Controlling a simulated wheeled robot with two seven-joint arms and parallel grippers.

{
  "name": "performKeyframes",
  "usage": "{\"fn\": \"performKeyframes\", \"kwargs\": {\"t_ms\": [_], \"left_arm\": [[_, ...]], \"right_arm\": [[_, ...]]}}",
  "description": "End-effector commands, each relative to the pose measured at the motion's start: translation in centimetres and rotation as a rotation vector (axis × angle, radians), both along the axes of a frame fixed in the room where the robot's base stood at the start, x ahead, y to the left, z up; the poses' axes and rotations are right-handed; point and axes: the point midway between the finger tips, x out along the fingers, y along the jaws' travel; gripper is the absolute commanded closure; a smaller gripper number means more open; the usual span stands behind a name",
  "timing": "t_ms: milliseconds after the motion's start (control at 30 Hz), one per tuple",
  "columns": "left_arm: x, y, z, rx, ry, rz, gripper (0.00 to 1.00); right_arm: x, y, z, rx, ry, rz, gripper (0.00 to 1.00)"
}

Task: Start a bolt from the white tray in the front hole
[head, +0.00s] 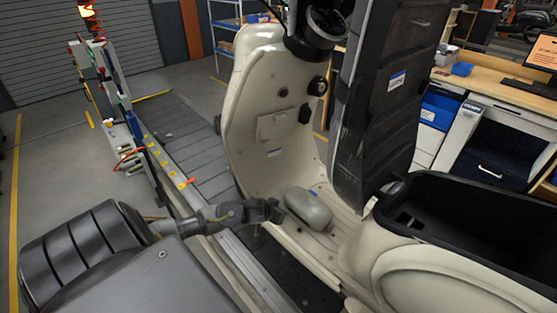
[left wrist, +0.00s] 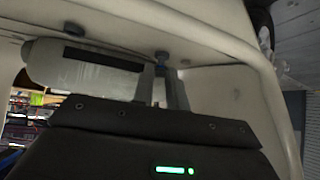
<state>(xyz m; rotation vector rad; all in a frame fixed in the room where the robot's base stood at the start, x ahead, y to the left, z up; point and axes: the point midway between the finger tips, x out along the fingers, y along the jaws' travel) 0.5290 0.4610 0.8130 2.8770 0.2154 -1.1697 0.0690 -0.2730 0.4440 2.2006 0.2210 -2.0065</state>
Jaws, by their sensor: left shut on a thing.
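The cream scooter body (head: 262,125) stands on the conveyor. My left gripper (head: 275,211) reaches in from the left, low over its floorboard (head: 335,245), beside a grey rounded part (head: 308,208). In the left wrist view, my left gripper (left wrist: 163,72) has its fingertips close up to a cream surface. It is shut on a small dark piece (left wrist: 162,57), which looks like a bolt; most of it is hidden. Another dark round piece (left wrist: 72,29) sits on the cream surface near the grey part. I cannot make out the white tray or the front hole. My right gripper is out of view.
A tall black ribbed panel (head: 385,100) stands upright just right of the floorboard. An open black storage bin (head: 465,215) is at the right. The slat conveyor (head: 190,140) runs behind. A workbench (head: 500,95) stands at the far right.

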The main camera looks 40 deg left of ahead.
Motion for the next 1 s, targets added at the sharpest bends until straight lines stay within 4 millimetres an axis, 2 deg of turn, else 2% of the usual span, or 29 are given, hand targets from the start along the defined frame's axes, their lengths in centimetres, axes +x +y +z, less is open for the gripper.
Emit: {"fn": "performKeyframes", "kwargs": {"t_ms": [300,600,900,1000], "left_arm": [[0.0,0.1,0.0,0.001,0.002,-0.013,1.00],[-0.1,0.7,-0.1,0.003,0.003,-0.240,1.00],[-0.1,0.5,-0.2,0.001,0.003,-0.269,1.00],[0.0,0.9,-0.2,0.003,0.003,-0.330,1.00]], "right_arm": [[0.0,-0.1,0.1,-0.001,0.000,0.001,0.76],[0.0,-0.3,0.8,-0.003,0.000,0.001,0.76],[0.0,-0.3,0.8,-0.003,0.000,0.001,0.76],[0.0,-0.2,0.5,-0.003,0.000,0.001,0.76]]}}
